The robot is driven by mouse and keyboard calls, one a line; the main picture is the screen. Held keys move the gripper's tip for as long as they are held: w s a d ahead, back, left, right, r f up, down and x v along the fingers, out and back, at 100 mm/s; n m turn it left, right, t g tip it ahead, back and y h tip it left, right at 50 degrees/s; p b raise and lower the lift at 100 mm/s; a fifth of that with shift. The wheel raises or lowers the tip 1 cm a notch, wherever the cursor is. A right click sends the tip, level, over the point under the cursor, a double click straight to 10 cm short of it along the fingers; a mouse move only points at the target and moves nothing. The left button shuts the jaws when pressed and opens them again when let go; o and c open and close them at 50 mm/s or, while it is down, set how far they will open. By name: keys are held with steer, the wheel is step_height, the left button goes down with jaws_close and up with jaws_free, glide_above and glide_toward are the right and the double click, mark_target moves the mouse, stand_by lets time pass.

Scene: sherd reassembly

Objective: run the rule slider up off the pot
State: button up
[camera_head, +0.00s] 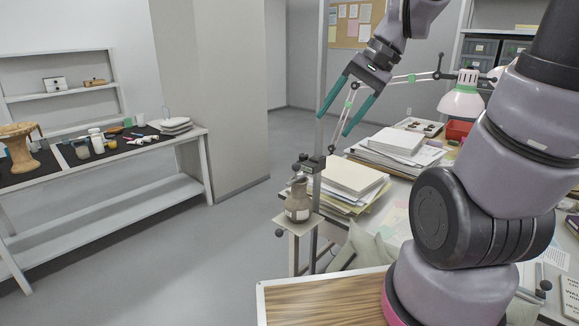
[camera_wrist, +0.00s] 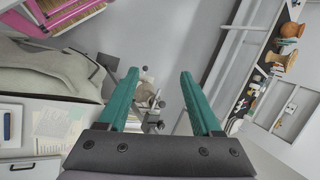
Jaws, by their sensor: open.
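A brown-grey pot (camera_head: 298,203) with a pale label stands on a small white stand (camera_head: 300,225). Beside it rises a thin upright grey rule (camera_head: 322,90). The dark rule slider (camera_head: 312,163) with black knobs sits on the rule at about the height of the pot's mouth; I cannot tell whether it touches the pot. My gripper (camera_head: 333,125) is open and empty, its teal fingers pointing down, above the slider. In the wrist view the pot (camera_wrist: 146,92) and dark knobbed fittings (camera_wrist: 155,120) show between and beyond the open fingers (camera_wrist: 160,75), partly hidden by the left finger.
A desk with paper stacks (camera_head: 352,178) and a lamp (camera_head: 462,100) lies just right of the stand. A wooden-topped surface (camera_head: 320,301) is in front. A workbench with pottery and small items (camera_head: 95,160) stands at left. The floor between is clear.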

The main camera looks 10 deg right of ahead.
steer(key=w+a+f+m+g+y, duration=0.2)
steer(key=w+a+f+m+y, duration=0.2)
steer(key=w+f+y, duration=0.2)
steer(key=m+t+y, duration=0.2)
steer(key=m+t, duration=0.9)
steer(key=m, duration=0.3)
glide_toward(298, 166)
steer(key=w+a+f, duration=0.1)
steer(key=w+a, duration=0.1)
steer(key=x, duration=1.1)
steer(key=shift+w, duration=0.25)
steer(key=shift+c, duration=0.3)
jaws_close()
steer(key=shift+r+t, duration=0.1)
steer(key=shift+t, duration=0.3)
